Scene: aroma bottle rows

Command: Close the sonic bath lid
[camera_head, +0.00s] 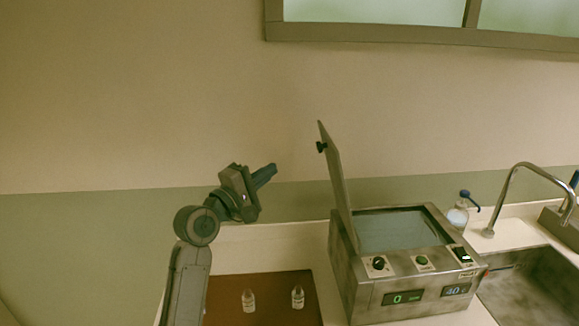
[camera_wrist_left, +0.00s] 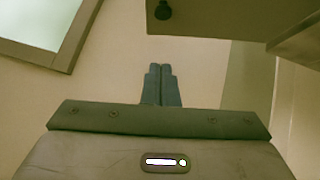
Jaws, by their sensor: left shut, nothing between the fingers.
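The sonic bath (camera_head: 365,297) is a grey metal box with knobs and lit displays on its front, on the counter at the right. Its lid (camera_head: 338,180) stands up, open, along the bath's left side, with a small dark knob (camera_head: 321,147) near its top. My left gripper (camera_head: 272,169) is shut and empty, to the left of the lid and apart from it. In the left wrist view the shut fingers (camera_wrist_left: 161,84) point toward the lid (camera_wrist_left: 215,18), and the knob (camera_wrist_left: 163,11) shows at the top. My right gripper is not in view.
Two small bottles (camera_head: 249,301) (camera_head: 298,297) stand on a brown mat (camera_head: 268,283) left of the bath. A soap bottle (camera_head: 458,215), a faucet (camera_head: 507,190) and a sink (camera_head: 530,290) are to the right. A window (camera_head: 380,12) is above. The air above the bath's opening is clear.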

